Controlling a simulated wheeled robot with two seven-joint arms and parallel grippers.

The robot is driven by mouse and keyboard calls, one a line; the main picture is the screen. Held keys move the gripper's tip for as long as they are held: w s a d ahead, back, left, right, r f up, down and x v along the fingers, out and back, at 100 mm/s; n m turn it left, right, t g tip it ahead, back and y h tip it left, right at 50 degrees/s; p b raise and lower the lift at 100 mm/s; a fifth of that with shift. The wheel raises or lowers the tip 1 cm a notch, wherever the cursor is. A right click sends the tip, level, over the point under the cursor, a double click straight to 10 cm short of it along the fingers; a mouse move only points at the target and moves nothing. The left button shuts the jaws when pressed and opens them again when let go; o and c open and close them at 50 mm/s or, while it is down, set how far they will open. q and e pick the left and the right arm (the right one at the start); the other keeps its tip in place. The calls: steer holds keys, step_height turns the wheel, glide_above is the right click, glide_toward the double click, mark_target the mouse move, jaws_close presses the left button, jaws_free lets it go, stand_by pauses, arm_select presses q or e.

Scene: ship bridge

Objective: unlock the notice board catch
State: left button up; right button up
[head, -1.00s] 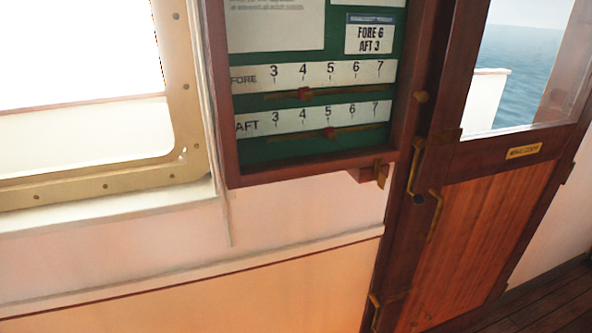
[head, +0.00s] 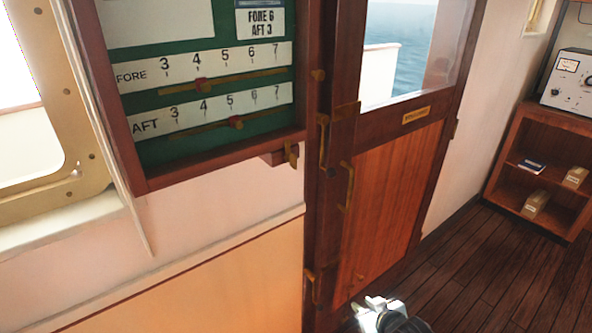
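The notice board (head: 144,181) hangs on the wall at the upper left, with a dark wooden frame and a green face. Its brass catch (head: 291,154) sits on a small wooden block just below the frame's lower right corner and stands roughly upright. My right gripper (head: 372,304) shows only in part at the bottom edge, well below and to the right of the catch, touching nothing that I can see. Whether its fingers are open is not clear. My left gripper is out of view.
A wooden door (head: 392,190) with brass handles stands just right of the board. A brass-framed window (head: 75,165) is at the left. A low wooden shelf (head: 522,220) with small boxes stands at the right. The plank floor (head: 470,275) between is clear.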

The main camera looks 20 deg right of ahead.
steer(key=w+a+r+t+y, duration=0.1)
steer(key=w+r+t, duration=0.15)
steer(key=r, duration=0.65)
steer(key=w+a+r+t+y, duration=0.15)
steer(key=w+r, duration=0.25)
steer(key=r, duration=0.5)
steer(key=n+t+y, duration=0.2)
steer(key=n+y, duration=0.1)
glide_toward(292, 155)
steer(key=p+x, duration=0.1)
steer(key=x, duration=0.7)
steer(key=shift+w+d+r, duration=0.1)
jaws_close()
